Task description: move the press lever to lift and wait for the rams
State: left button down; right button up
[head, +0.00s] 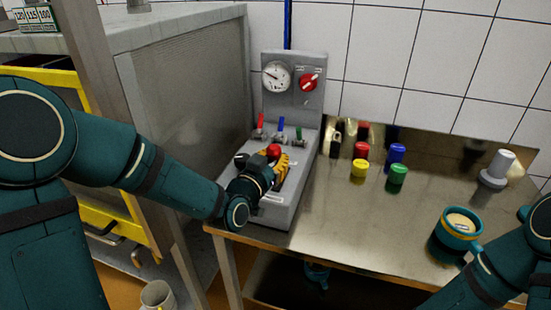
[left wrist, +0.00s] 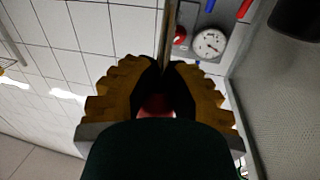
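The grey press control box (head: 297,125) stands on the left end of the metal table. Its press lever has a red ball knob (head: 274,151); the knob also shows between the fingers in the left wrist view (left wrist: 156,106). My left gripper (head: 283,165) is at this lever, its ochre fingers closed around it with the dark pads near the rod (left wrist: 166,48). The lever's base and slot are partly hidden by the gripper. A round gauge (head: 276,76) sits on the back panel. The rams are not in view. My right arm shows at right; its fingers do not show.
A red rotary knob (head: 309,83) and small red, blue and green valve levers (head: 281,124) sit behind the gripper. Red, blue, yellow and green pieces (head: 360,169) stand on the table (head: 330,215), with a grey post (head: 496,170) at right. A cabinet (head: 190,90) stands close on the left.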

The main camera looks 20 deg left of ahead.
pick_arm(q)
jog(key=shift+w+r, duration=0.1)
jog(key=shift+r, duration=0.15)
